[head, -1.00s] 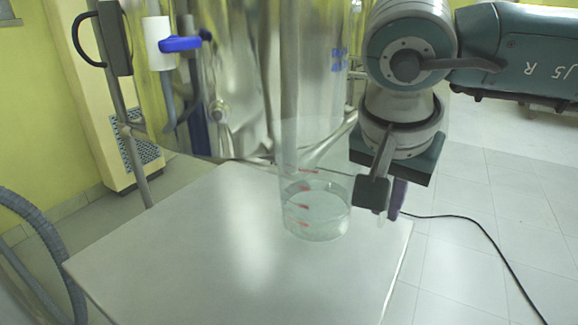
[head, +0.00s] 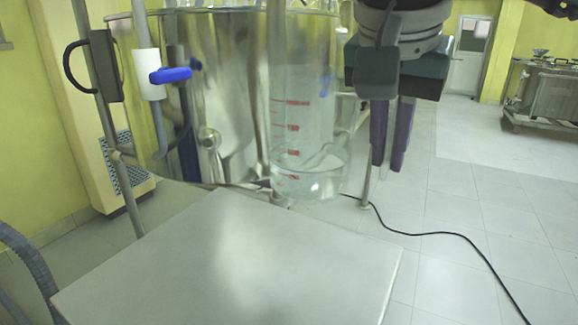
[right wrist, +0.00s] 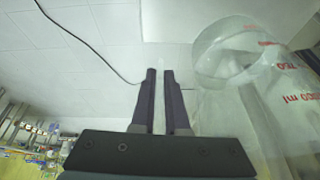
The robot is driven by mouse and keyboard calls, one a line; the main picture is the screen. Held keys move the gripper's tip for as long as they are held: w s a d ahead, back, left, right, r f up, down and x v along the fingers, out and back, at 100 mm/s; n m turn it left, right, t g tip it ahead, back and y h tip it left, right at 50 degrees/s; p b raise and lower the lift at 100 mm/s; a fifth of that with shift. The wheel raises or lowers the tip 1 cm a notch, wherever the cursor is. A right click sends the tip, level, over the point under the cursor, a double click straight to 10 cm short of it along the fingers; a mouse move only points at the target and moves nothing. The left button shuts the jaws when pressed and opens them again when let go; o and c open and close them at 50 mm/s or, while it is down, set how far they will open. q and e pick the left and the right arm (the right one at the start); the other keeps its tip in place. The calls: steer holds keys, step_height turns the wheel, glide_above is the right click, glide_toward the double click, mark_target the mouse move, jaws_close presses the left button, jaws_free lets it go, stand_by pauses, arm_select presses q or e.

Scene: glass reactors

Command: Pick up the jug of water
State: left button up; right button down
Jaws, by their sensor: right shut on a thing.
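The jug of water (head: 300,135) is a tall clear vessel with red marks and a little water at its bottom. It hangs upright in the air above the back right of the white table (head: 215,285). My right gripper (head: 388,165) is just right of the jug, its dark purple fingers pointing down. They are nearly closed and hold the jug at its side; the clear part between them is hard to make out. In the right wrist view the jug (right wrist: 228,65) stands right of the fingers. My left gripper is out of view.
A black cable (head: 440,233) runs over the floor at right. The table top is bare.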

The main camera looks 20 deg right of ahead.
steer(key=shift+r+p, duration=0.55)
steer(key=shift+r, duration=3.6)
